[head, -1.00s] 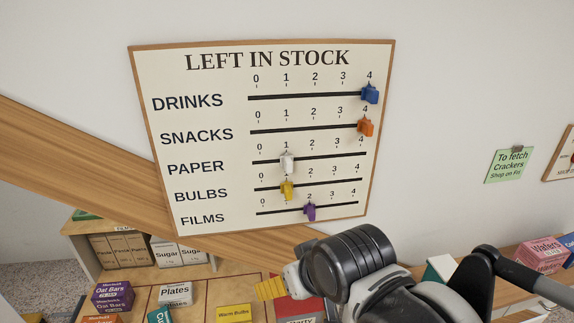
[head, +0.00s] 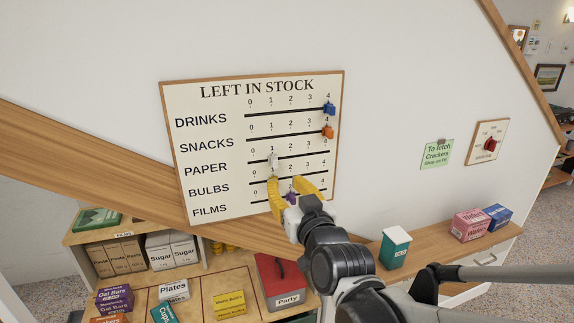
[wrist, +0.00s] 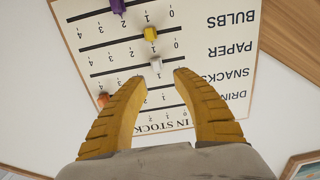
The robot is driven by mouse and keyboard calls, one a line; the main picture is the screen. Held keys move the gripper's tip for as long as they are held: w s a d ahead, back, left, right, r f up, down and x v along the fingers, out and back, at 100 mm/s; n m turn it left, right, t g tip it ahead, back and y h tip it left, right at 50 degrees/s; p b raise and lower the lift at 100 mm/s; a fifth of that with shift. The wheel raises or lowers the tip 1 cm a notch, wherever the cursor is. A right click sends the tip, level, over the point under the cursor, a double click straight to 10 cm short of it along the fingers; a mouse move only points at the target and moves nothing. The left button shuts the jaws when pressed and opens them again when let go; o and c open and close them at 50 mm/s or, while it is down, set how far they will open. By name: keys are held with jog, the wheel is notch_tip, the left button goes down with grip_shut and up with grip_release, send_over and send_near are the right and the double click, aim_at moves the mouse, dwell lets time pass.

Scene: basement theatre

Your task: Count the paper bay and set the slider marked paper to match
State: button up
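The LEFT IN STOCK board (head: 230,122) hangs on the wall, with five slider rows. The white paper slider (head: 273,160) sits at 1 on its track; it also shows in the wrist view (wrist: 156,64), where the board is upside down. My gripper (head: 285,184) is open and empty in front of the lower board. In the wrist view its yellow fingers (wrist: 161,76) are apart, with the white slider just beyond the tips. I cannot tell whether they touch the board. Plates (head: 173,289) and Cups (head: 164,313) boxes lie in the shelf below; no bay marked paper is readable.
The blue drinks knob (head: 329,108) and orange snacks knob (head: 327,132) are at 4. The yellow bulbs knob (wrist: 150,33) is close to the white one. The purple films knob (head: 291,197) is partly hidden. A wooden rail crosses behind the board.

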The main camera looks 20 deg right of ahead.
aim_at(276, 163)
jog(key=w+b, duration=0.1)
jog(key=w, duration=0.2)
jog(key=w+b, duration=0.1)
jog(key=w, duration=0.3)
jog(key=w+b, duration=0.1)
jog(key=w, duration=0.2)
jog(key=shift+w+d+r, duration=0.15)
jog(key=shift+d+r, duration=0.05)
jog(key=shift+d, duration=0.2)
jog(key=shift+w+r, duration=0.1)
jog(key=shift+w, duration=0.35)
grip_shut()
